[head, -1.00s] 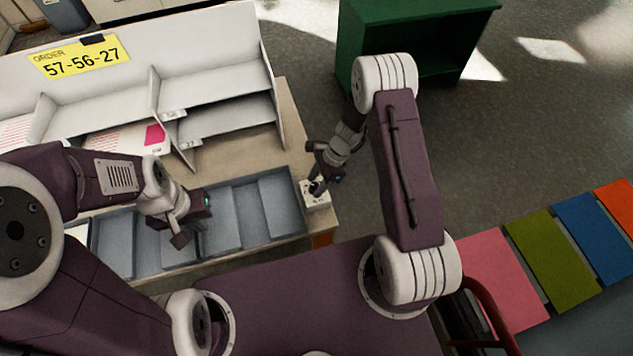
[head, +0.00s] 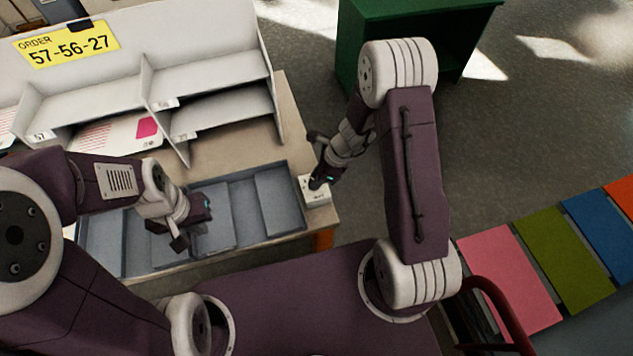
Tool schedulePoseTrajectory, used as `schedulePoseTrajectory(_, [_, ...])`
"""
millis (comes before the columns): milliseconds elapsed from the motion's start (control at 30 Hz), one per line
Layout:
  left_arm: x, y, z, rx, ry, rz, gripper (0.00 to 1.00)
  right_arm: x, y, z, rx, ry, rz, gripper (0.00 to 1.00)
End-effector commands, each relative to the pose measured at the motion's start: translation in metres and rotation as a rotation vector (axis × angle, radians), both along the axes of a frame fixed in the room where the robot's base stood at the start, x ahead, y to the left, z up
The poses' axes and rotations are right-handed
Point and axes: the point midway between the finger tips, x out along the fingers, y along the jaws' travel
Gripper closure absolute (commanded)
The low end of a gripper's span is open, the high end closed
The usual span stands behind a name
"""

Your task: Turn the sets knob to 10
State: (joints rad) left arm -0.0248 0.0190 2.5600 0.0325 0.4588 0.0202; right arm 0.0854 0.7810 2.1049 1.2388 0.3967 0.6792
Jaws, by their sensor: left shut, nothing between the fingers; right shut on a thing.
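A small white box (head: 316,195) with dark markings sits at the right end of the table, beside the grey tray. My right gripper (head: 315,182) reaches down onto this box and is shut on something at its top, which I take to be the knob. The fingers hide the knob, and its setting cannot be read. My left gripper (head: 181,240) is shut and empty, over the grey divided tray (head: 292,204).
A white shelf unit (head: 205,80) with compartments and sheets stands at the back of the table. A yellow order sign (head: 68,45) reads 57-56-27. A green cabinet (head: 350,45) stands behind on the floor. Coloured panels (head: 510,275) lie at right.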

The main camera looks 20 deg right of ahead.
Motion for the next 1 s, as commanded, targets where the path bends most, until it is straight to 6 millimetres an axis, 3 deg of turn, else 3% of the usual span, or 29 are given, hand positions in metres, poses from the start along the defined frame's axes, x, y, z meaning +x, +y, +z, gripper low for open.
schedulePoseTrajectory(100, [0.0, 0.0, -0.018, 0.0, 0.0, 0.0, 1.0, 0.002, 0.001, -0.003, 0.002, -0.007, -0.091, 1.0])
schedulePoseTrajectory(400, [0.0, 0.0, -0.038, 0.0, 0.0, 0.0, 1.0, 0.001, 0.002, 0.0, 0.003, -0.007, -0.273, 1.0])
schedulePoseTrajectory(1000, [0.0, 0.0, -0.046, 0.0, 0.0, 0.0, 1.0, 0.001, 0.002, 0.003, 0.004, -0.007, -0.369, 1.0])
